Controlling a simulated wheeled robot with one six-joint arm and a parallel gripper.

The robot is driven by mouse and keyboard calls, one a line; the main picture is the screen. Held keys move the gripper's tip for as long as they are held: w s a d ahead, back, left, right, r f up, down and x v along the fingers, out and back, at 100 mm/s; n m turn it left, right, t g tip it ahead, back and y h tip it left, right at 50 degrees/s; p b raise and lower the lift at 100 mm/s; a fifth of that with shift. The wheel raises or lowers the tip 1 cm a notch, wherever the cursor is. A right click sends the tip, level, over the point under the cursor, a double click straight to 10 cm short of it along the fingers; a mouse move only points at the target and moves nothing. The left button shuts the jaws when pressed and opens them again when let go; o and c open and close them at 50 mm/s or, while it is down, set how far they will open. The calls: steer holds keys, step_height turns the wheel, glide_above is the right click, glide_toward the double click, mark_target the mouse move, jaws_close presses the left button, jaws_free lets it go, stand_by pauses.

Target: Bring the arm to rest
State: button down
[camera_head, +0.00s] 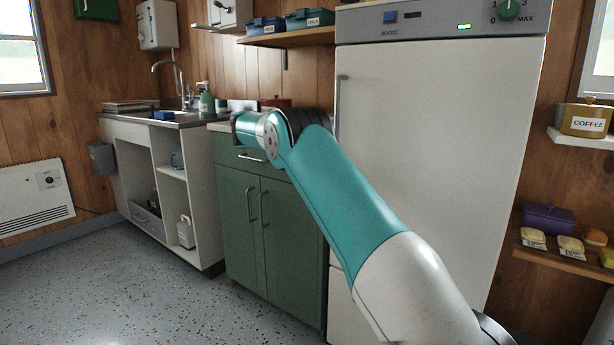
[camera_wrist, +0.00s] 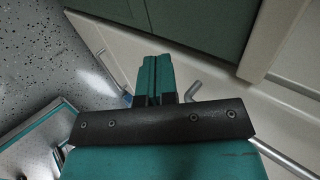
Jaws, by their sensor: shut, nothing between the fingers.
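My arm, teal and white, reaches up from the bottom right in the head view, in front of the tall white fridge (camera_head: 430,130) and the green cabinet (camera_head: 245,215). Its wrist end is by the cabinet's top edge, and my gripper's fingers are hidden there. In the wrist view my gripper (camera_wrist: 154,62) shows as two teal fingers side by side, shut with nothing between them. Beyond the fingers are a green surface (camera_wrist: 190,25), a pale surface and a metal bar handle.
The white sink unit (camera_head: 145,180) with open shelves stands left of the green cabinet. A wall shelf (camera_head: 290,38) with boxes is above. Shelves at right hold a coffee tin (camera_head: 585,120) and packets. The speckled floor (camera_head: 110,285) at front left is clear.

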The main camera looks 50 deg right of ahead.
steer(key=v, duration=0.6)
steer(key=shift+p, duration=0.4)
steer(key=shift+a, duration=0.15)
steer(key=s+a+r+n+t+y, duration=0.1)
steer(key=s+a+n+t+y, duration=0.15)
steer(key=a+n, duration=0.95)
steer(key=s+a+n+t+y, duration=0.1)
steer(key=s+a+n+y, duration=0.25)
steer(key=a+n, duration=0.8)
steer(key=s+a+f+n+g+y, duration=0.2)
steer(key=s+a+f+n+y, duration=0.15)
steer(key=s+a+n, duration=0.9)
steer(key=s+a+f+n+g+y, duration=0.2)
steer(key=s+a+n+y, duration=0.25)
steer(key=s+a, duration=0.85)
steer(key=s+d+r+p, duration=0.1)
steer(key=s+r+p, duration=0.1)
steer(key=r+p, duration=1.2)
steer(key=s+d+r+n+p, duration=0.1)
steer(key=s+d+r+p, duration=0.1)
steer(key=r+p, duration=1.3)
steer(key=shift+s+d+r, duration=0.15)
steer(key=shift+s+d, duration=0.05)
steer(key=shift+s, duration=0.6)
